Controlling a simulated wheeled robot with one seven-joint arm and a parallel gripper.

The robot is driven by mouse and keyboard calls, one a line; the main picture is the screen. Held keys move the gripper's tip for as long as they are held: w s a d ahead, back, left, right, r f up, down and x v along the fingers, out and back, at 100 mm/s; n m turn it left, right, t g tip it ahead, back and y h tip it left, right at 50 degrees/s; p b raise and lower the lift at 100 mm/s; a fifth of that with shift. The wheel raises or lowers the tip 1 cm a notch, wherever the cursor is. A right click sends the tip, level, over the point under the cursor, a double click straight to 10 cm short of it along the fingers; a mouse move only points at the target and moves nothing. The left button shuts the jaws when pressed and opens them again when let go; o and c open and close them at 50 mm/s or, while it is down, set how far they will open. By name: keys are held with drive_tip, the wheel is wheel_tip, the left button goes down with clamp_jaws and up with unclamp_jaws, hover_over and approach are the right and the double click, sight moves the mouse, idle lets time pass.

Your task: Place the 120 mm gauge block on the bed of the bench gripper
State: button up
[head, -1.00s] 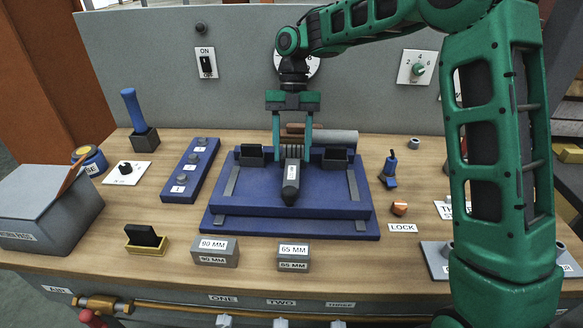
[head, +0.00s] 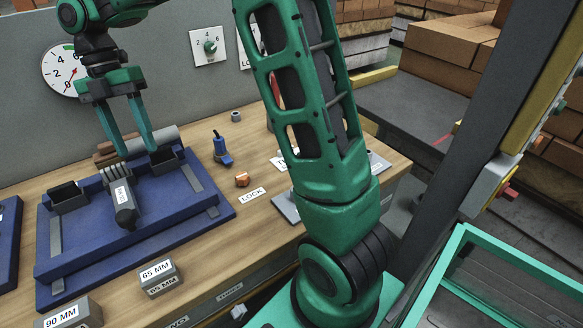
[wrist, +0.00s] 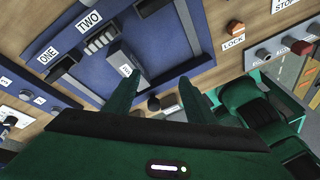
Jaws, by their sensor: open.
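My gripper (head: 136,153) is open and empty, fingers pointing down over the back of the bench gripper (head: 222,214), a blue stepped base with two dark box-like jaws. Between the jaws lies a dark grey bar (head: 124,208) with a white label, next to grey ribs. Its label is too small to read, so I cannot tell whether it is the 120 mm gauge block. In the wrist view the labelled bar (wrist: 139,82) shows near my left finger, not centred between the fingers. Blocks marked 65 MM (head: 160,286) and 90 MM (head: 91,311) stand in front.
A gauge dial (head: 62,70) is on the back panel. A teal-framed tray (head: 450,255) stands at lower right.

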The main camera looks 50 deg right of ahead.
drive_tip(key=s+d+m+t, duration=0.2)
drive_tip(key=s+d+m, duration=1.1)
drive_tip(key=d+m, duration=0.3)
drive_tip(key=s+d+f+m+t, duration=0.1)
drive_tip(key=s+d+f+m, duration=0.2)
drive_tip(key=s+m, duration=0.5)
drive_tip(key=s+d+f+m, duration=0.3)
drive_tip(key=s+d+m, duration=0.2)
drive_tip(key=s+m, duration=0.3)
drive_tip(key=shift+s+d+m+t+h, duration=0.3)
drive_tip(key=shift+s+t, duration=0.1)
drive_tip(key=shift+s, duration=0.45)
